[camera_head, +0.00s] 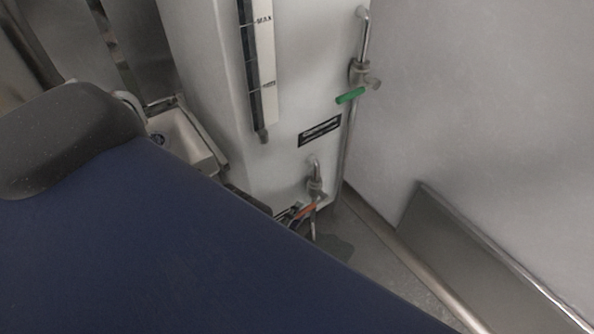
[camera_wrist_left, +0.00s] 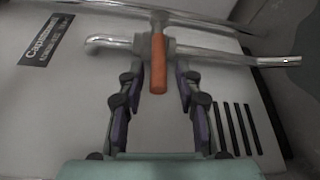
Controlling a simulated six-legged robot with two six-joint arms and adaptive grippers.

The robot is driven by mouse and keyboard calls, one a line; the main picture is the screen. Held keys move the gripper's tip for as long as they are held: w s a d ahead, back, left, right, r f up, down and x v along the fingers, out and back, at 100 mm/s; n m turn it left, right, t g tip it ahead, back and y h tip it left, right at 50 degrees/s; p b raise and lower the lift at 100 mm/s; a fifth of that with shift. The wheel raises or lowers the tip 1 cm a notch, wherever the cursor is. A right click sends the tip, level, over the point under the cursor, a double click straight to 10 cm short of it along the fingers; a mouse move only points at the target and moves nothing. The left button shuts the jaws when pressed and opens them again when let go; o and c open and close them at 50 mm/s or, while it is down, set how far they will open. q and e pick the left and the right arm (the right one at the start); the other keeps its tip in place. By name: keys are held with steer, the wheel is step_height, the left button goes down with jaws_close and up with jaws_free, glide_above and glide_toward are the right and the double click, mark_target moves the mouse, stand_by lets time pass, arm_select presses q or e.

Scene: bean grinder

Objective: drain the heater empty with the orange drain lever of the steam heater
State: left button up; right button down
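The steam heater (camera_head: 290,95) is a tall white cabinet with a sight gauge. Its orange drain lever (camera_head: 306,211) sits on the low drain pipe (camera_head: 316,172) near the floor. In the left wrist view, the orange lever (camera_wrist_left: 158,65) points towards me, with the metal pipe (camera_wrist_left: 220,55) crossing behind it. My left gripper (camera_wrist_left: 157,92) is open, one finger on each side of the lever, with gaps on both sides. In the head view my left gripper (camera_head: 290,213) is by the lever, mostly hidden by the foreground. My right gripper is not in view.
A green lever (camera_head: 350,95) is on an upper pipe of the heater. A sink (camera_head: 180,137) stands to the left. A dark patch (camera_head: 335,246) lies on the floor below the drain. A wall with a metal panel (camera_head: 470,255) bounds the right side.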

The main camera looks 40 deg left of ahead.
arm_select(q)
steer(key=shift+s, duration=0.1)
steer(key=s, duration=1.2)
steer(key=shift+d+r, duration=0.35)
steer(key=shift+r, duration=0.05)
steer(key=shift+w, duration=0.1)
stand_by(0.4)
